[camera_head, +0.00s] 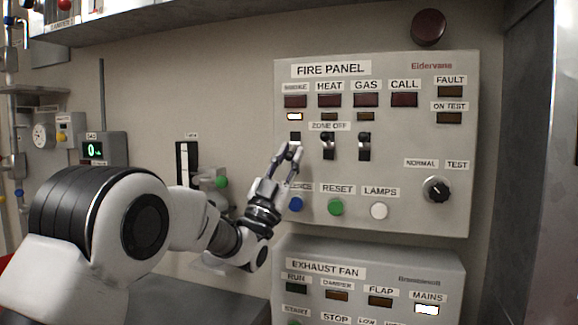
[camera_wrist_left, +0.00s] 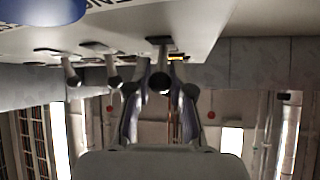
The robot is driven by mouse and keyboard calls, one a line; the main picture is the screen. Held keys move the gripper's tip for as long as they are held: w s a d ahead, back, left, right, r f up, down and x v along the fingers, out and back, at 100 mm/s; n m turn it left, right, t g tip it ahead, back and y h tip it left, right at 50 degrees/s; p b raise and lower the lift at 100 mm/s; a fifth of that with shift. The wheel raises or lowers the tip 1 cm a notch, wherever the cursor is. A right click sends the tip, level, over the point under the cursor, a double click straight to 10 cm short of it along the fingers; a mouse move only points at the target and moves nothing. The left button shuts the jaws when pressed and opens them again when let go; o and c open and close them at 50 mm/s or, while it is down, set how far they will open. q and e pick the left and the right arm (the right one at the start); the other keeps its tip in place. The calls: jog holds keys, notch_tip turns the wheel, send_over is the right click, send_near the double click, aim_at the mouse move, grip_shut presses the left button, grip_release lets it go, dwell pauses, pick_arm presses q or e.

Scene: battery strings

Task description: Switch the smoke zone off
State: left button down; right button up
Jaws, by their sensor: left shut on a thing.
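The grey fire panel (camera_head: 400,215) hangs on the wall. Its row of ZONE OFF toggles has the smoke toggle (camera_head: 295,136) at left, the heat toggle (camera_head: 328,147) in the middle and the gas toggle (camera_head: 364,147) at right. The small lamp (camera_head: 295,116) under the smoke label is lit white. My left gripper (camera_head: 290,152) is at the smoke toggle and hides its lower part. In the left wrist view its fingers (camera_wrist_left: 160,88) are shut on the smoke toggle's lever (camera_wrist_left: 160,78). The other two levers stand free to the left there.
Below the toggles are a blue button (camera_head: 296,204), a green reset button (camera_head: 336,207) and a white lamps button (camera_head: 379,210). A normal/test knob (camera_head: 436,189) is at right. The exhaust fan panel (camera_head: 450,285) juts out underneath.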

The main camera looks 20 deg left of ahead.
pick_arm(q)
jog(key=c, duration=1)
grip_release()
jog(key=v, duration=1.2)
